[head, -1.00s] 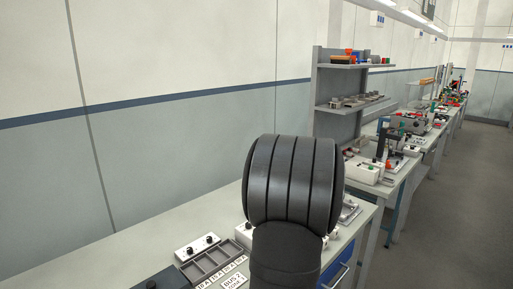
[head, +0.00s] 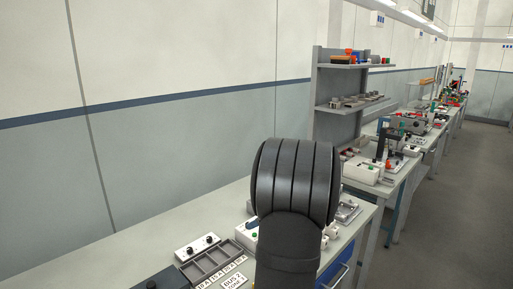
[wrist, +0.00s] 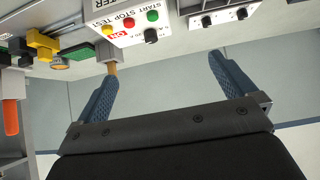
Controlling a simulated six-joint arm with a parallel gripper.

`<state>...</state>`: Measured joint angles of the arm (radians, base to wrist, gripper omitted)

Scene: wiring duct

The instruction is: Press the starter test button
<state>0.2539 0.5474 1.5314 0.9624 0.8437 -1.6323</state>
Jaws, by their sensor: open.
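The white starter box (wrist: 125,22) is in the upper part of the wrist view, with green (wrist: 153,16), red (wrist: 128,23) and yellow (wrist: 107,29) buttons and START STOP TEST lettering. The yellow button, at the TEST end of the row, appears to be the test button. A black knob sits beside the buttons. My gripper (wrist: 163,66) is open and empty, its two blue fingers wide apart, and clear of the buttons in the picture. In the head view my arm hides the gripper; a white box with a green button (head: 254,234) partly shows beside it.
A white box with two black knobs (wrist: 218,18) stands beside the starter box. Yellow, green and black parts (wrist: 55,45) and an orange handle (wrist: 10,117) lie at the left of the wrist view. A grey compartment tray (head: 212,260) is on the bench (head: 110,250).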

